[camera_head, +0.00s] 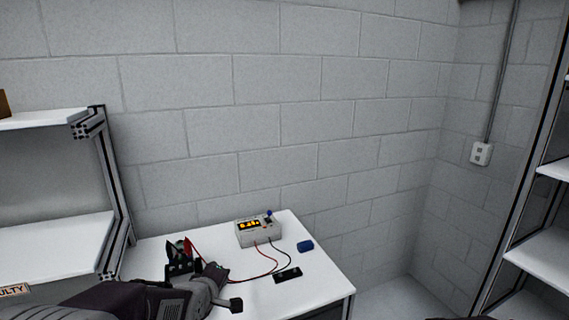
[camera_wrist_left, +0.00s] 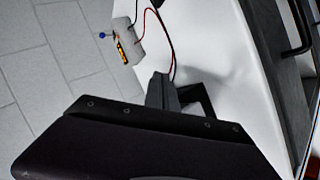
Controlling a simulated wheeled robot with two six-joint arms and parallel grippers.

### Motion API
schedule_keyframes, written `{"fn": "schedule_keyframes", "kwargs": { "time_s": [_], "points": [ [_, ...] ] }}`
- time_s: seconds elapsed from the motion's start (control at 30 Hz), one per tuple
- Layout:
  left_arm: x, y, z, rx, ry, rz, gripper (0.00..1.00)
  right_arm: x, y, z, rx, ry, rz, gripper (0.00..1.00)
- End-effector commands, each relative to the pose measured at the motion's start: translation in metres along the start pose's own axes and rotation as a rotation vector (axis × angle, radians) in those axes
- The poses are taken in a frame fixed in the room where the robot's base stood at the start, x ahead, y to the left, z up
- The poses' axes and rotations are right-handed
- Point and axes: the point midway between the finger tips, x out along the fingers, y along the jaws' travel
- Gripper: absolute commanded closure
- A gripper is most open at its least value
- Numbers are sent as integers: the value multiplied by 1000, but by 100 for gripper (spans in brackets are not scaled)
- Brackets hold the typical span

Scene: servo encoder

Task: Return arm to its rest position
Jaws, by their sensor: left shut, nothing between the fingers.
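My left arm reaches in from the lower left in the head view. Its gripper (camera_head: 236,304) is over the front part of the white table (camera_head: 325,277), shut and empty. In the left wrist view the gripper (camera_wrist_left: 161,82) also shows with its fingers together and nothing between them. A grey meter box (camera_head: 258,232) with a lit orange display stands at the back of the table, apart from the gripper. The box also shows in the left wrist view (camera_wrist_left: 126,40). My right gripper is not in view.
A blue block (camera_head: 305,246) lies right of the box. A dark device with red and black parts (camera_head: 179,256) stands behind my arm. Shelves (camera_head: 50,247) stand left, with more at right.

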Motion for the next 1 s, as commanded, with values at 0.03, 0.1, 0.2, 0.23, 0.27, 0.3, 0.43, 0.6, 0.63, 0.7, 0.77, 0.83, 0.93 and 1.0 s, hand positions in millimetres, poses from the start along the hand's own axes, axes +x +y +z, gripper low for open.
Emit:
{"fn": "schedule_keyframes", "kwargs": {
  "time_s": [0.03,0.1,0.2,0.23,0.27,0.3,0.43,0.6,0.63,0.7,0.77,0.83,0.93,1.0],
  "points": [
    [-16,-32,9,106,-37,-101,100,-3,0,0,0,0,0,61],
    [-40,-87,29,294,-137,-258,100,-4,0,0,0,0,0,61],
    [-75,-156,61,558,-343,-432,100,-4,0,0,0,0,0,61],
    [-85,-173,70,627,-411,-469,100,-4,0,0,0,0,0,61],
    [-95,-188,78,693,-478,-499,100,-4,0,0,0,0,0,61],
    [-107,-203,86,779,-563,-524,100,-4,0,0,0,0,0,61],
    [-123,-216,94,963,-707,-521,100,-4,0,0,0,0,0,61],
    [-123,-217,94,1015,-726,-505,100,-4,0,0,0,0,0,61],
    [-123,-216,94,1014,-725,-505,100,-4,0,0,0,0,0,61],
    [-123,-216,94,1014,-724,-505,100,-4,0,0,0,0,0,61],
    [-123,-216,94,1013,-724,-504,100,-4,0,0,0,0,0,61],
    [-123,-216,94,1013,-723,-504,100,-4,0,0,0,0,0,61],
    [-123,-216,94,1013,-723,-504,100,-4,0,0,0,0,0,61],
    [-123,-216,94,1012,-722,-504,100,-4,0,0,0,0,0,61]
  ]
}}
